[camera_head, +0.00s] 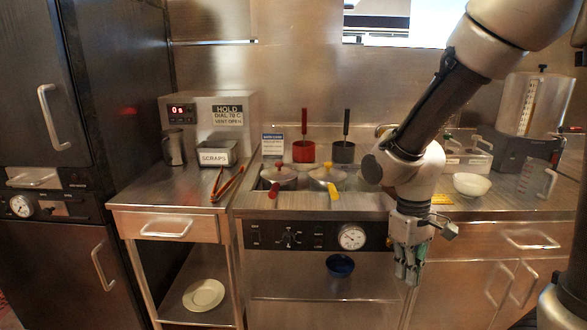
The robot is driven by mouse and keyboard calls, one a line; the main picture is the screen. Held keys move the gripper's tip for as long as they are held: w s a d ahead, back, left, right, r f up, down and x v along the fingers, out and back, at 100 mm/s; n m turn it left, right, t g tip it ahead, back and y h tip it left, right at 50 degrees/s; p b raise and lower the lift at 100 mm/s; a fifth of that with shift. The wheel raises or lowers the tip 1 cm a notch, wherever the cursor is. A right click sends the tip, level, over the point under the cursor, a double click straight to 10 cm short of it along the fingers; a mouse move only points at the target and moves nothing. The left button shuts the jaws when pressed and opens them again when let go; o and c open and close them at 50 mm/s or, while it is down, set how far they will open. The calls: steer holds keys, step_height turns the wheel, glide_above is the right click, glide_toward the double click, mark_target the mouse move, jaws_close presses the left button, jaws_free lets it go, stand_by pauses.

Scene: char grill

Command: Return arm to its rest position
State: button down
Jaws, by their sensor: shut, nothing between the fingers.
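My arm reaches down from the upper right of the head view, bent at the elbow. My gripper (408,272) points down in front of the counter's front panel, to the right of the round dial (352,237). Its fingers are together and hold nothing. It hangs in the air, apart from the pots on the counter. My arm hides part of the counter behind it.
Red-handled tongs (228,183) lie beside the scraps bin (217,157). A white bowl (471,184) stands right of my arm.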

steer(key=s+d+r+m+t, duration=0.2)
steer(key=d+r, duration=0.4)
steer(key=r, duration=0.3)
steer(key=s+d+r+m+t, duration=0.3)
steer(key=s+d+r, duration=0.3)
steer(key=r, duration=0.2)
steer(key=shift+d+r+t+y, duration=0.15)
steer(key=shift+r+t+y, duration=0.15)
steer(key=shift+r+t, duration=0.15)
